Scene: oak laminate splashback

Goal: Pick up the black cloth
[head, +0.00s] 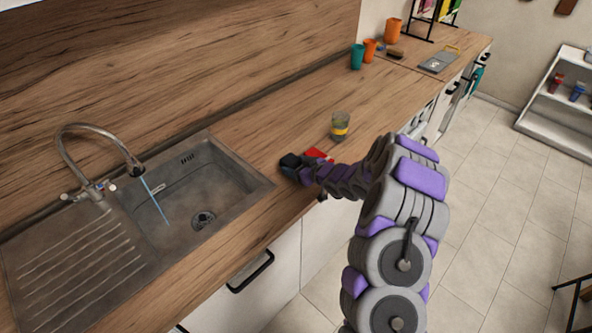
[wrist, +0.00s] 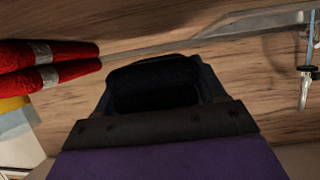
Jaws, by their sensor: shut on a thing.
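The black cloth (wrist: 155,92) is a dark bundle between the fingers of my gripper (wrist: 155,100) in the wrist view. The gripper is shut on it, and the fingers hide part of its sides. In the head view, my gripper (head: 291,162) is over the wooden counter, just right of the sink. The cloth and the dark fingers are hard to tell apart there. I cannot tell whether the cloth still touches the counter.
Red things with grey bands (wrist: 48,66) lie beside the gripper; red also shows in the head view (head: 318,154). A glass with a yellow band (head: 340,126) stands behind them. The sink (head: 185,190) has running water. Cups (head: 357,57) stand farther back.

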